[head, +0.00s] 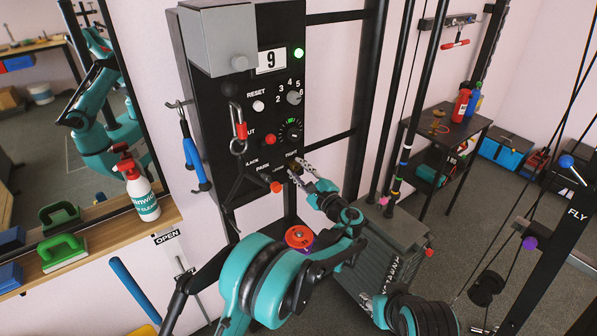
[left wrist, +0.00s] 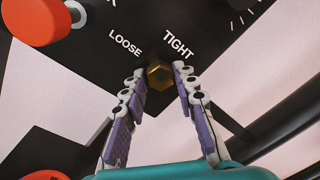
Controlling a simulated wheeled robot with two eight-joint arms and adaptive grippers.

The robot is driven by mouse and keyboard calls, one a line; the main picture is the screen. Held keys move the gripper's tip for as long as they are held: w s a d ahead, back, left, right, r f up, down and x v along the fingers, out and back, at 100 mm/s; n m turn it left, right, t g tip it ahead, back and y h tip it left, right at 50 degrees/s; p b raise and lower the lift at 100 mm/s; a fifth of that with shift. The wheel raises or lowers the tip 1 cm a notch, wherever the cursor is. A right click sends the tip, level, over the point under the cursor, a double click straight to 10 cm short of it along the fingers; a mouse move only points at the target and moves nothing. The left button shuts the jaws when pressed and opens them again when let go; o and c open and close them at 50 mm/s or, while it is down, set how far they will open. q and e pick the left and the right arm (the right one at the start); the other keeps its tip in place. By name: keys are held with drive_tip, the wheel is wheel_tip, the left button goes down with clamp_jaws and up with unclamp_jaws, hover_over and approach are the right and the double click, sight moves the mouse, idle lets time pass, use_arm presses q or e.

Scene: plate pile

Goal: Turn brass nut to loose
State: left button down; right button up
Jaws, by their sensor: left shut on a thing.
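The brass nut (left wrist: 158,76) is a small hexagonal piece on the black panel (left wrist: 100,55). It sits just below the white words LOOSE (left wrist: 125,43) and TIGHT (left wrist: 178,46) in the left wrist view. My left gripper (left wrist: 160,72) is shut on the nut, one pale finger with purple pads on each side. In the head view my left gripper (head: 299,169) reaches the lower right of the panel, and its fingers mostly hide the nut there. No pointer on the nut can be made out. What seems to be my right gripper shows low in the head view, too small to read.
A red-tipped lever (head: 276,187) stands close left of my left gripper. A carabiner (head: 238,128) and blue-handled tool (head: 194,163) hang further left. Dials, buttons and a lit green lamp (head: 298,53) are above.

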use_arm(q)
drive_tip(key=n, duration=0.5)
drive_tip(key=shift+n+y, duration=0.4)
drive_tip(key=shift+n, duration=2)
drive_tip(key=c, duration=1.2)
unclamp_jaws()
drive_tip(key=v, duration=0.7)
drive_tip(key=shift+s+d, duration=0.15)
drive_tip(key=shift+d, duration=0.1)
